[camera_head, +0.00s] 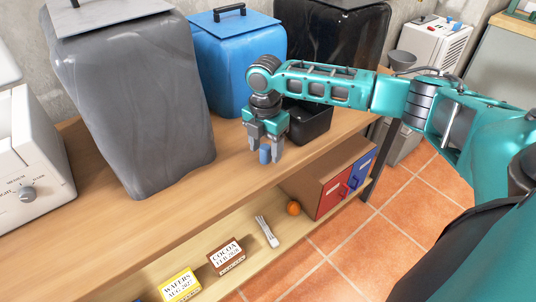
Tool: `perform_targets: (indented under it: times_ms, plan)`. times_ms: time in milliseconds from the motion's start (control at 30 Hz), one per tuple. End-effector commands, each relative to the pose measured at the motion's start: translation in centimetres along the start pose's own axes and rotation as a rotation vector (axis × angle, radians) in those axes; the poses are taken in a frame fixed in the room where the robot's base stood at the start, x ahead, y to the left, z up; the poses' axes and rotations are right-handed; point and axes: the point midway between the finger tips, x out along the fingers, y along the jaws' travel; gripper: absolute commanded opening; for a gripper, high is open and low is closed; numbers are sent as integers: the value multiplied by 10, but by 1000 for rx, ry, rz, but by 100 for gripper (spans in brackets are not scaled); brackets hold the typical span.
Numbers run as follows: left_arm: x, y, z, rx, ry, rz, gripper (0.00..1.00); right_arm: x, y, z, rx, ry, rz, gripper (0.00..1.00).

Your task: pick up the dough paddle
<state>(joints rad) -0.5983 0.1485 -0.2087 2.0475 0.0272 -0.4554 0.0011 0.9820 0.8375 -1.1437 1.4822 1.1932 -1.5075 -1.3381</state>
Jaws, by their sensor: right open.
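My right gripper (265,155) points down over the front part of the wooden bench top, with its two grey fingers apart. A small blue object (265,150) shows between the fingers; I cannot tell whether it touches them. It may be the dough paddle, but its shape is mostly hidden and I cannot be sure. My left gripper is not in view.
A grey bin (130,100), a blue bin (228,55) and a black bin (330,35) stand along the back. A white appliance (30,165) is at left. The lower shelf holds a wafers box (180,286), a cocoa box (227,256), a pale utensil (267,232) and an orange ball (293,208).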

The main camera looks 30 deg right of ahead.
Motion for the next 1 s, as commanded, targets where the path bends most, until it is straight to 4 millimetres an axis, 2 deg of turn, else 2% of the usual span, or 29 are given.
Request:
perform_targets:
  times_ms: [100,367,900,1000]
  plan:
    - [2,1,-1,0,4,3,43,13,0,0,-1,0,0,58]
    - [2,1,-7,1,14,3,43,14,0,0,-1,0,1,58]
    - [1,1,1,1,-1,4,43,14,0,0,-1,0,0,7]
    - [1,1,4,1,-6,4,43,14,0,0,-1,0,1,0]
